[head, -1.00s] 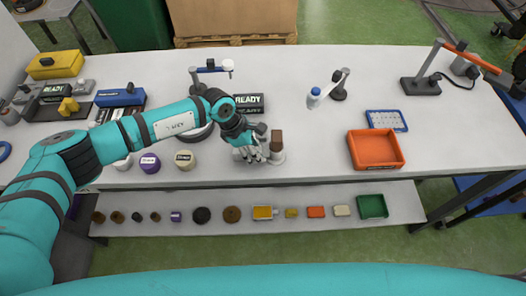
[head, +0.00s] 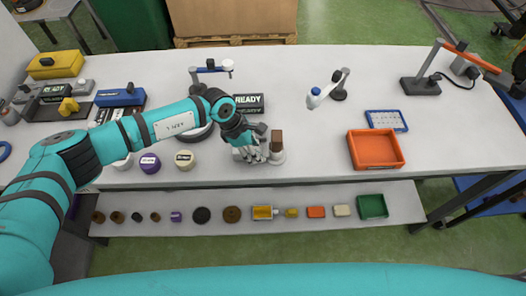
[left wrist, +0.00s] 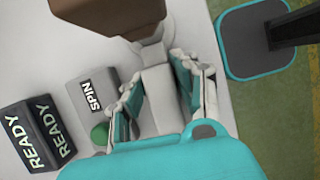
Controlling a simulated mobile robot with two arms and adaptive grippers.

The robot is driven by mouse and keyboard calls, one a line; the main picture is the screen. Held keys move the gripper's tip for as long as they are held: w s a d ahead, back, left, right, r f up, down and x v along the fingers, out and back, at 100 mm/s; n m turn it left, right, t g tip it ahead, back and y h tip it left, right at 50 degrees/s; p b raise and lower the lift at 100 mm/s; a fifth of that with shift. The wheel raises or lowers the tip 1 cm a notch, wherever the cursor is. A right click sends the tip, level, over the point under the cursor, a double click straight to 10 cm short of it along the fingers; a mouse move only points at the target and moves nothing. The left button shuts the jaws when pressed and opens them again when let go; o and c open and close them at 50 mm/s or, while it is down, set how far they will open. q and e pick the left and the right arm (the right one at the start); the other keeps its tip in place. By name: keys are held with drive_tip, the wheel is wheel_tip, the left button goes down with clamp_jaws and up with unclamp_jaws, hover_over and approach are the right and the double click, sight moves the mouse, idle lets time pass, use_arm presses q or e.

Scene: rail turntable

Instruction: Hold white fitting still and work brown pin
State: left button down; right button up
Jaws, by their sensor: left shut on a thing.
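The white fitting (head: 278,157) stands near the front edge of the table. The brown pin (head: 277,136) shows as a brown block upright at its top. My left gripper (head: 254,153) reaches it from the left and is shut on the fitting. In the left wrist view the fingers (left wrist: 158,95) lie on both sides of a pale part of the white fitting (left wrist: 158,80). The brown pin (left wrist: 112,16) is beyond the fingertips, cut by the upper edge. My right gripper is in neither view.
An orange tray (head: 375,149) stands to the right, with clear table between. Several small parts lie on the lower shelf (head: 330,190).

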use_arm(q)
drive_tip(key=c, duration=0.9)
unclamp_jaws()
drive_tip(key=shift+r, duration=0.1)
drive_tip(key=v, duration=1.2)
